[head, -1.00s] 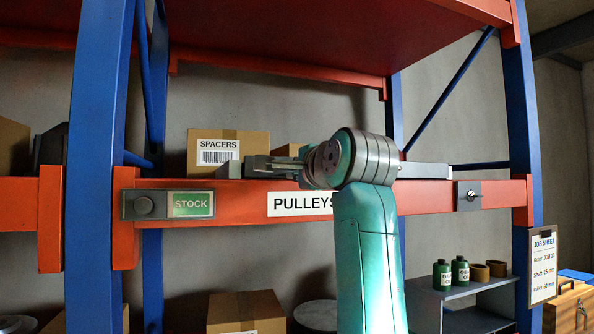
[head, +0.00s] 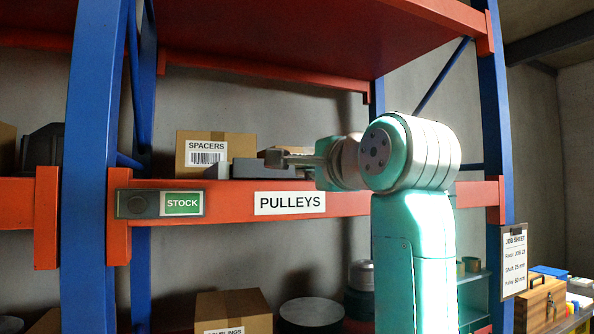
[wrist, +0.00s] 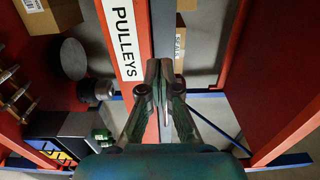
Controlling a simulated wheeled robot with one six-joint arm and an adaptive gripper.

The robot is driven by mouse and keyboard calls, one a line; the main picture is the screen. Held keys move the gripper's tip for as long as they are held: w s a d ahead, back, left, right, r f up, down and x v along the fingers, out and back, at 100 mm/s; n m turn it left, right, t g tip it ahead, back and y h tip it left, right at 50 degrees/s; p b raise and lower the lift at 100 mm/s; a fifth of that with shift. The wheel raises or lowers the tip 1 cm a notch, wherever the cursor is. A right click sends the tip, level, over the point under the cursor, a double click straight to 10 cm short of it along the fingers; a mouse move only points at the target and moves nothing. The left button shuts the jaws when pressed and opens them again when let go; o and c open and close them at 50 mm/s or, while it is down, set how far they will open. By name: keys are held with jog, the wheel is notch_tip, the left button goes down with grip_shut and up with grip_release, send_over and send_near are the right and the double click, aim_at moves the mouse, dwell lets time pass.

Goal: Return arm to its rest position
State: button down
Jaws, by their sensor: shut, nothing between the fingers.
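My arm rises on the right of the head view, teal with a grey banded joint. My gripper (head: 287,160) points left in front of the shelf, level with the top of the orange beam (head: 230,187). In the wrist view my gripper (wrist: 159,66) has its fingertips together with nothing between them. It appears beside the PULLEYS label (wrist: 126,40); that label also shows on the beam in the head view (head: 290,202). My arm hides part of the beam and the lower shelf behind it.
A SPACERS box (head: 208,150) stands on the shelf behind my gripper. Blue uprights (head: 92,170) flank the bay. Below are a cardboard box (head: 235,310) and a dark round piece (head: 311,314). A job sheet (head: 514,262) and a wooden case (head: 541,300) are at the right.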

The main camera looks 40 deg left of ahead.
jog(key=shift+v, duration=0.8)
